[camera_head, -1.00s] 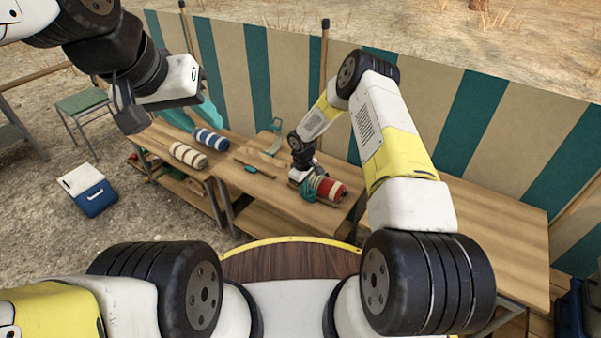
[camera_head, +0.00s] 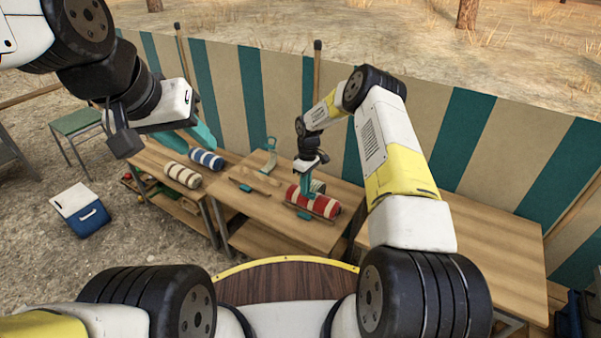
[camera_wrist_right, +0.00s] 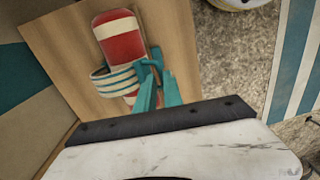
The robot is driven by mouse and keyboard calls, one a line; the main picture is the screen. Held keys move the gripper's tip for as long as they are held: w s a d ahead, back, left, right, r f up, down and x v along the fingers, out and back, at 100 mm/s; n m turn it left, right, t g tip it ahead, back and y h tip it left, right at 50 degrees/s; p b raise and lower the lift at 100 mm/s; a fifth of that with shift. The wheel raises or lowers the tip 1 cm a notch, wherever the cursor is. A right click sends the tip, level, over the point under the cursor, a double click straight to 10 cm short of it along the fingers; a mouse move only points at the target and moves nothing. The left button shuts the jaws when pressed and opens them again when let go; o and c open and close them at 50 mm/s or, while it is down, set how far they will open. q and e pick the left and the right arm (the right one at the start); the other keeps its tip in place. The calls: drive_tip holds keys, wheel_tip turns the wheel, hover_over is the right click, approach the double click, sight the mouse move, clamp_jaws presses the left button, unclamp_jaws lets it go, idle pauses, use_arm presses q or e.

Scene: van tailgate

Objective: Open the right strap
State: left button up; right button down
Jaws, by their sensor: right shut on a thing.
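A red and cream striped roll (camera_head: 313,202) lies on the middle table, and it also shows in the right wrist view (camera_wrist_right: 122,48). A cream and blue striped strap (camera_wrist_right: 117,80) stands out in a loop to the left of the roll there, its end reaching the teal fingers. My right gripper (camera_head: 305,190) is just above the roll, its teal fingers shut on the strap in the right wrist view (camera_wrist_right: 156,85). The exact pinch point is partly hidden by the fingers. My left gripper (camera_head: 195,138) hangs at upper left, teal fingers apart and empty.
Blue-striped (camera_head: 206,159) and red-striped (camera_head: 183,175) rolls lie on the left table. A striped windbreak (camera_head: 270,85) stands behind. The right table (camera_head: 500,240) is bare.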

drive_tip(key=shift+w+d+f, duration=0.15)
drive_tip(key=shift+w+d, duration=0.3)
drive_tip(key=shift+d, duration=0.15)
drive_tip(key=c, duration=1.6)
unclamp_jaws()
drive_tip(key=shift+f, duration=0.1)
drive_tip(key=shift+o, duration=0.2)
drive_tip(key=shift+a, duration=0.25)
wheel_tip(320, 180, up, 8)
drive_tip(key=shift+w, duration=0.2)
drive_tip(key=shift+d, duration=0.2)
